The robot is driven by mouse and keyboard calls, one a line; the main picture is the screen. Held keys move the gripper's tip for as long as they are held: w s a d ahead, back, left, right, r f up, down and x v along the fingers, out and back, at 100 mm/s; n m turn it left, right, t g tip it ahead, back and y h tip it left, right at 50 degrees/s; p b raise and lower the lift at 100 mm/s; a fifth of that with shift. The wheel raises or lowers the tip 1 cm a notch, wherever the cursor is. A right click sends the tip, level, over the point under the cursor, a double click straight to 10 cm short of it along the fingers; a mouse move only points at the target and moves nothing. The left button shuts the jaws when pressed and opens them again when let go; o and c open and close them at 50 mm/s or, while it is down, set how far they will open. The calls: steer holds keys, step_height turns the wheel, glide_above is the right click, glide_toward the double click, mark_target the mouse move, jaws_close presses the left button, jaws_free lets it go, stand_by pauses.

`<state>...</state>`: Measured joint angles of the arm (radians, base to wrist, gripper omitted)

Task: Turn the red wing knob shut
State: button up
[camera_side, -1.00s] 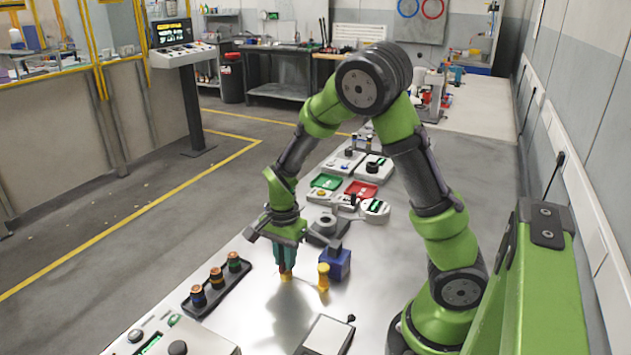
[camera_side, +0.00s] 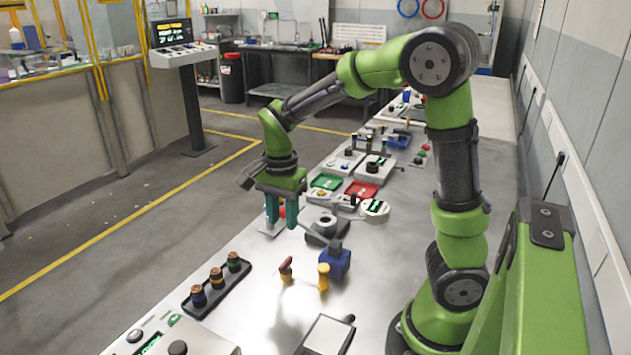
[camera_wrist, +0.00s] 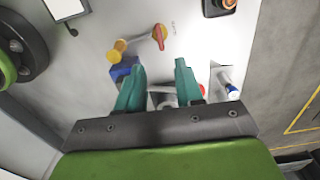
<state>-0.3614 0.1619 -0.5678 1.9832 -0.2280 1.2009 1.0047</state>
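The red wing knob (camera_side: 286,264) stands on a small yellow fitting on the metal table. Its wing looks slanted in the side view. In the wrist view the red wing knob (camera_wrist: 159,36) lies ahead of the fingertips, its wing running roughly up and down the picture. My gripper (camera_side: 281,222) is raised behind the knob, apart from it, with its teal fingers spread. In the wrist view my gripper (camera_wrist: 158,66) is open, with nothing held between the tips. Whether the knob's valve is shut cannot be read from its wing.
A yellow post (camera_side: 323,277) and a blue block (camera_side: 338,263) with a grey lever stand right of the knob. A black tray (camera_side: 217,286) with several connectors lies at the left. A grey round fixture (camera_side: 326,227) and green and red trays are farther back.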

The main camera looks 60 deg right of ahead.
step_height(320, 180, up, 5)
steer(key=shift+r, duration=0.1)
stand_by(0.4)
